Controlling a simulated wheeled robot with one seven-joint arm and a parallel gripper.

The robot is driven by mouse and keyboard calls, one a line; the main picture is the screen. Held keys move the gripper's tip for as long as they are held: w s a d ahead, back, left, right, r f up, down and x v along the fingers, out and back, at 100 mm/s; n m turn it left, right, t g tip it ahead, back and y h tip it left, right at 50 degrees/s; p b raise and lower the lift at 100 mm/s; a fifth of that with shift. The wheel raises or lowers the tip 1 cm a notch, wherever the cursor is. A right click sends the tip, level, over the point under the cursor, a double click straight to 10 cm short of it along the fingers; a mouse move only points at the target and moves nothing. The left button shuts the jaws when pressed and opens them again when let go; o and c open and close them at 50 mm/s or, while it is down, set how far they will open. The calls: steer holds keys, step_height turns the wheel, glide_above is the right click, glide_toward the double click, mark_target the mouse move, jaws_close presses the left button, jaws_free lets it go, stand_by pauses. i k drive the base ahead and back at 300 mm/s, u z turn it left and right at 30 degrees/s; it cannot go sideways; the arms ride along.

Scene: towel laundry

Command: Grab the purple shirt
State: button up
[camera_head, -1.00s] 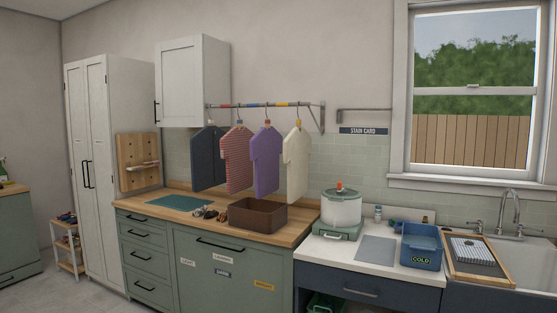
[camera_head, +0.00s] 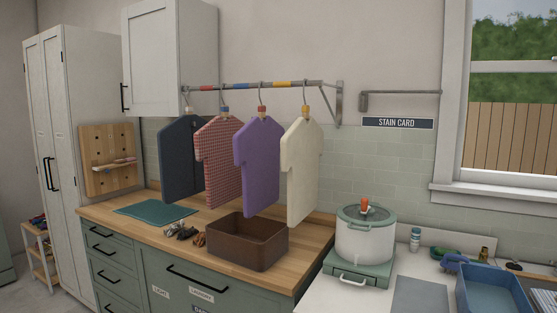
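The purple shirt (camera_head: 258,168) hangs on a hanger from the wall rail (camera_head: 262,85), above the wooden counter. It is third from the left, between a red-checked shirt (camera_head: 219,162) and a cream shirt (camera_head: 302,172). A dark navy shirt (camera_head: 181,158) hangs at the left end. The purple shirt's lower edge hangs above and slightly behind the brown box. My gripper is not in the head view.
A brown open box (camera_head: 247,243) stands on the wooden counter (camera_head: 312,240) below the shirts. Small dark items (camera_head: 181,231) and a teal mat (camera_head: 156,211) lie to its left. A white pot (camera_head: 365,236) stands right, near a blue basin (camera_head: 494,290).

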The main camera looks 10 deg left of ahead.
mark_target(256, 149)
steer(key=i, duration=0.4)
steer(key=u, duration=1.9)
steer(key=i, duration=2.05)
steer(key=z, duration=1.75)
